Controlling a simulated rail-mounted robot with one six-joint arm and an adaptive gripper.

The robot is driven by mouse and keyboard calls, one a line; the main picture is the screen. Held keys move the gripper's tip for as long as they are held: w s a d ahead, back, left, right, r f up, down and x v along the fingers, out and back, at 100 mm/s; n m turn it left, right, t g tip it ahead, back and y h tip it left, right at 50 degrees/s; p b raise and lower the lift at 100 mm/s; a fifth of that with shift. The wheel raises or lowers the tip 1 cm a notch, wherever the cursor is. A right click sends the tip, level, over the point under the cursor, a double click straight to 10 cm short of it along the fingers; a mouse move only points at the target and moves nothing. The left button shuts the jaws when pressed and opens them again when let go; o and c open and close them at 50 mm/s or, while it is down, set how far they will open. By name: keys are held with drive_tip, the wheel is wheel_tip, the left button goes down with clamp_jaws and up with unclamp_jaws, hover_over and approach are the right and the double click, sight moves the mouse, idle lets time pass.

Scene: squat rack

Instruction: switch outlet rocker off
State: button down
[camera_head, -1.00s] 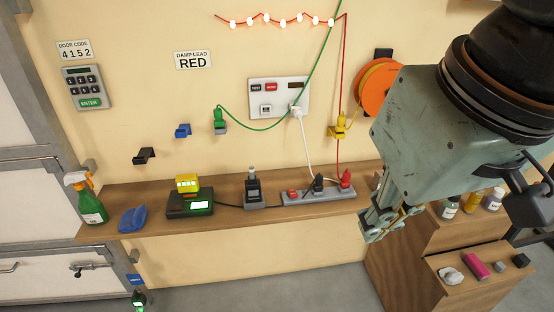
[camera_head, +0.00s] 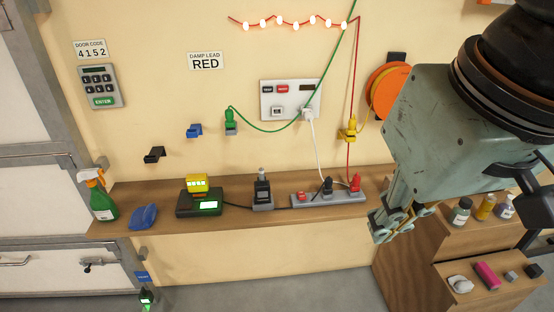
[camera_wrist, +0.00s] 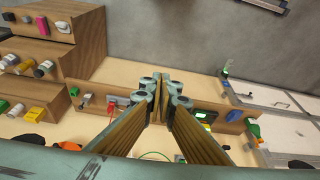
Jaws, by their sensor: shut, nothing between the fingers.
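The white outlet panel (camera_head: 312,92) is on the wall above the shelf. It carries a small white rocker (camera_head: 277,111) at lower left, black and red buttons above it, a dark display and a white plug (camera_head: 308,113). The rocker is too small to tell its position. My gripper (camera_head: 384,232) is shut and empty, below and right of the panel, near the right end of the power strip (camera_head: 330,199). In the wrist view my gripper's fingers (camera_wrist: 164,90) are together, pointing toward the shelf area; I cannot make out the outlet panel there.
The shelf (camera_head: 240,221) holds the power strip with a red plug (camera_head: 355,183), a black adapter (camera_head: 262,190), a scale with a yellow block (camera_head: 197,184) and a spray bottle (camera_head: 101,198). Green and white cords hang near the panel. Wooden steps (camera_head: 410,262) stand at right.

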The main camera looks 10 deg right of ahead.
drive_tip(key=w+r+m+g+p, duration=0.1)
drive_tip(key=w+r+m, duration=0.1)
drive_tip(key=w, duration=0.5)
drive_tip(key=w+r+m+g, duration=0.1)
drive_tip(key=w+m, duration=0.2)
drive_tip(key=w, duration=0.4)
drive_tip(key=m+g+p, duration=0.4)
drive_tip(key=m, duration=0.9)
hover_over(304, 197)
drive_tip(key=w, duration=0.3)
wheel_tip(304, 197, down, 25)
drive_tip(key=shift+w+f+m, duration=0.2)
drive_tip(key=shift+f+m, duration=0.1)
drive_tip(key=shift+f, duration=0.1)
drive_tip(key=shift+s+f, duration=0.1)
drive_tip(key=shift+f, duration=0.05)
drive_tip(key=shift+s+a+f, duration=0.1)
drive_tip(key=shift+s+f, duration=0.35)
drive_tip(key=shift+f, duration=1.8)
drive_tip(key=shift+s+f, duration=0.5)
drive_tip(key=shift+f, duration=1.7)
drive_tip(key=shift+s+a+f, duration=0.1)
drive_tip(key=shift+s+f, duration=0.35)
drive_tip(key=shift+f, duration=1.8)
drive_tip(key=shift+d+f+b, duration=0.15)
drive_tip(key=shift+d+b, duration=0.05)
drive_tip(key=shift+b, duration=0.35)
